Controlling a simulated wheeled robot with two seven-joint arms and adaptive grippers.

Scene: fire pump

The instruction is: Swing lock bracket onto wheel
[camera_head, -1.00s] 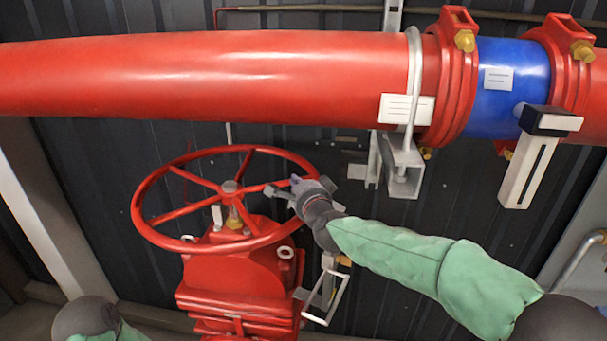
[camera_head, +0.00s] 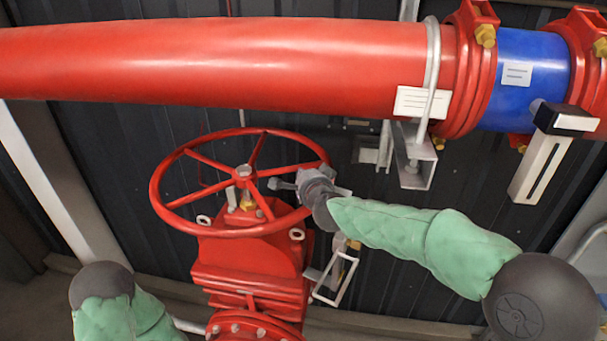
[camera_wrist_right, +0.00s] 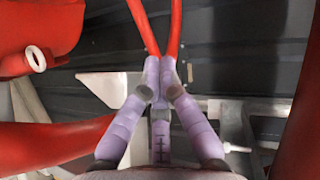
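The red handwheel (camera_head: 187,152) sits on a red valve body (camera_head: 250,262), left of centre in the head view. My right gripper (camera_head: 301,183) is at the wheel's right rim. In the right wrist view its lilac fingers (camera_wrist_right: 160,65) converge with their tips together, and nothing shows clearly between them. A pale grey metal bar, apparently the lock bracket (camera_wrist_right: 105,88), runs across behind the fingers. Red wheel parts (camera_wrist_right: 148,22) show beyond the tips. In the head view the gripper partly hides the bracket, and contact cannot be told. My left gripper is out of view; only its arm shows at lower left.
A large red pipe (camera_head: 210,65) with a blue section (camera_head: 530,75) crosses above the wheel. A grey pipe support (camera_head: 415,160) hangs right of the wheel. A white rectangular frame (camera_head: 348,277) is below the gripper. Dark ribbed wall lies behind.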

